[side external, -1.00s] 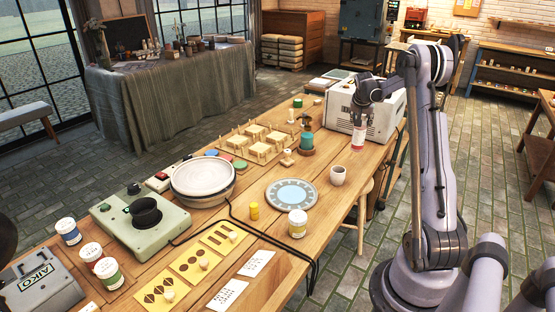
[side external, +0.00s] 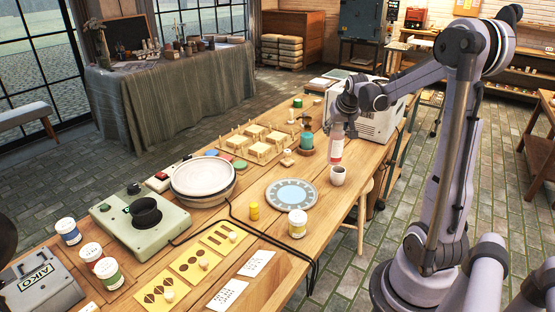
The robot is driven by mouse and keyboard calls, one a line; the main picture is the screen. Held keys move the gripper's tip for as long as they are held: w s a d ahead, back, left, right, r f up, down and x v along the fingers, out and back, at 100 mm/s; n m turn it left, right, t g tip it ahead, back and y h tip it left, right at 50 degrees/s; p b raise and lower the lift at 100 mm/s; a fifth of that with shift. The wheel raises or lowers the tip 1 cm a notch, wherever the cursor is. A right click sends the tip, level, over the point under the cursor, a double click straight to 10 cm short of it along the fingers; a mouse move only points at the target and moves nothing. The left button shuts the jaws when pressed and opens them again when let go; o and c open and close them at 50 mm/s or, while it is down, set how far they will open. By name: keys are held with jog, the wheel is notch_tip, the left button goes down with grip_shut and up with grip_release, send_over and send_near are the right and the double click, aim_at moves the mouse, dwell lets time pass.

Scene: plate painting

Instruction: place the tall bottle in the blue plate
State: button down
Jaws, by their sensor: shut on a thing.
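My gripper (side external: 338,134) is shut on the tall bottle (side external: 336,152), a white bottle with a red band. It holds the bottle upright, just behind a small white cup (side external: 338,177) in the picture. I cannot tell how far the bottle's base is above the table. The blue plate (side external: 291,194), with a grey patterned rim and pale blue middle, lies flat on the table, to the left of and nearer the camera than the bottle. Nothing lies in it.
A white jar (side external: 297,226) stands at the plate's near edge, and a small yellow pot (side external: 254,211) is to its left. A pottery wheel (side external: 203,178) is to the left, wooden racks (side external: 262,139) behind.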

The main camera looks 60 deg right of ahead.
jog(key=w+a+f, duration=0.6)
jog(key=w+f, duration=0.4)
jog(key=f, duration=0.1)
jog(key=shift+w, duration=0.4)
jog(key=shift+f, duration=0.2)
jog(key=c, duration=0.8)
grip_release()
jog(key=shift+o, duration=0.2)
